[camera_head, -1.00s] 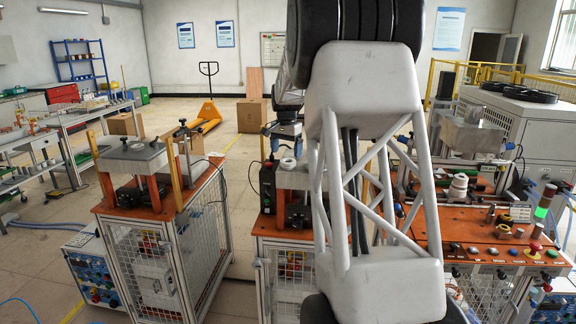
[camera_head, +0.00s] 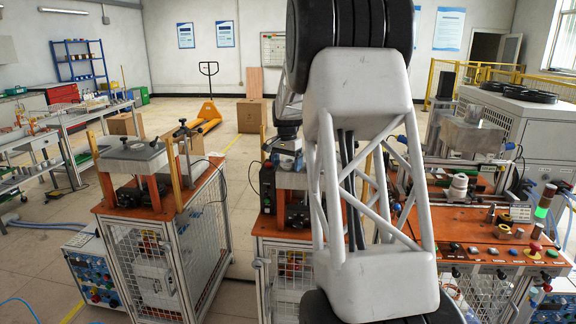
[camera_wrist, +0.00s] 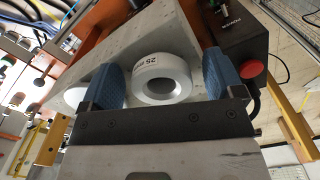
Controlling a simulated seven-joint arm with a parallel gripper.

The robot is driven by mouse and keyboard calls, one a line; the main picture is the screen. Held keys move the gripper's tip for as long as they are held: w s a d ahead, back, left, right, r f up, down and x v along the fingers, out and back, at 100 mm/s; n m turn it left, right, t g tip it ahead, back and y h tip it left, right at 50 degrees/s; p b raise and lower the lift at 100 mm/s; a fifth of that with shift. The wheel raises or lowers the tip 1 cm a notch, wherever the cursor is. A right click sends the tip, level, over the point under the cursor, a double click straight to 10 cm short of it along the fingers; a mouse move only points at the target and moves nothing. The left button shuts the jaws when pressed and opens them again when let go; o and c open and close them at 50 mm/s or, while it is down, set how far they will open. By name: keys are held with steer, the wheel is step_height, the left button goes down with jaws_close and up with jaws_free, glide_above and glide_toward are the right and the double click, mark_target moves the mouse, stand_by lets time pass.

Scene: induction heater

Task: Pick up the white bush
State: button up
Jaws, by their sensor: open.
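The white bush (camera_wrist: 163,77) is a thick ring with a round hole and dark "25" lettering. In the wrist view it sits on a grey plate (camera_wrist: 150,42), between the two blue fingers of my gripper (camera_wrist: 161,72). The gripper is open, with a visible gap between the bush and the right finger; the left finger is closer to it, and I cannot tell if they touch. In the head view my gripper (camera_head: 287,158) is over the middle workstation and hides the bush there.
Another white rounded part (camera_wrist: 75,96) shows beside the left finger. A dark box with a red button (camera_wrist: 252,70) stands close on the right. In the head view, a control bench (camera_head: 480,228) is at right and another workstation (camera_head: 133,157) at left.

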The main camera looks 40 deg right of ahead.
stand_by(0.5)
steer(key=c, duration=1.1)
steer(key=shift+r, duration=0.15)
steer(key=shift+r, duration=0.45)
steer(key=shift+s+a+r, duration=0.15)
steer(key=shift+s+r, duration=0.05)
steer(key=shift+r, duration=0.45)
steer(key=shift+s+a+r, duration=0.1)
steer(key=shift+s+r, duration=0.1)
steer(key=shift+r, duration=0.45)
steer(key=s+a+r, duration=0.1)
steer(key=s+a, duration=0.6)
steer(key=s, duration=0.6)
steer(key=shift+a, duration=0.25)
steer(key=shift+r, duration=0.1)
steer(key=shift+r, duration=0.2)
